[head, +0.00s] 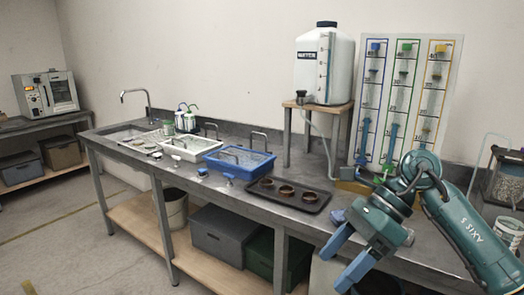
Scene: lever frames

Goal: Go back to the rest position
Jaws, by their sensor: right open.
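My right gripper (340,262) hangs in the lower right of the head view, in front of the bench's front edge. Its two blue fingers point down and left and stand apart, with nothing between them. My teal right arm comes in from the right edge and bends at the wrist above the gripper. The arm hides part of the bench's right end. My left gripper and left arm are not in view.
The grey bench (230,190) carries a white tray (191,149), a blue tray (239,161) and a dark tray with round pieces (288,193). A white water tank (323,65) on a stand and a board of coloured tubes (405,95) stand behind. Open floor lies left.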

